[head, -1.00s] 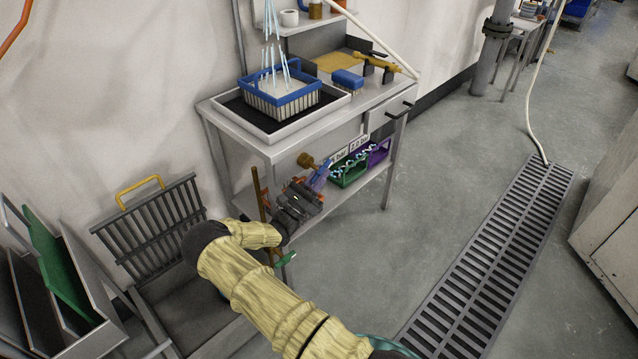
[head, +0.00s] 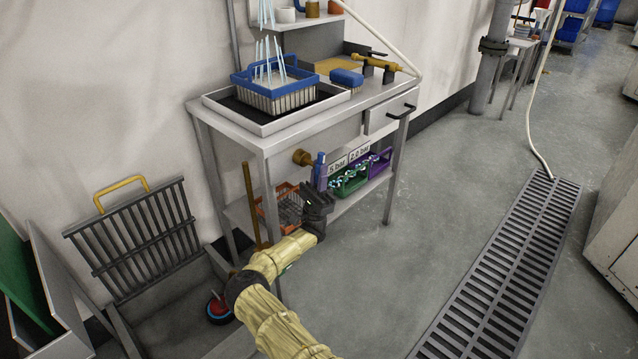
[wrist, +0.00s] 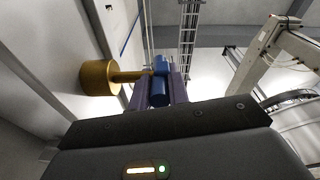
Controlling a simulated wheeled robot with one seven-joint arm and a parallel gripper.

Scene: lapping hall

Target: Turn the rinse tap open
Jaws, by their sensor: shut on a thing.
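In the wrist view the brass body (wrist: 97,78) has a thin stem reaching right to the blue lever (wrist: 160,82). My gripper (head: 319,180) is around the lever from below, its fingers on either side of it; the wrist view shows my fingers (wrist: 161,92) closed against it. The lever stands close to upright in the head view. My gripper hides its lower part.
The bench (head: 262,142) carries a blue basket (head: 285,92) in a tray and a brush (head: 346,78). An orange basket (head: 282,204), a green crate (head: 350,182) and a purple crate (head: 378,165) stand on its lower shelf. A brown pole (head: 250,200) stands left of my arm.

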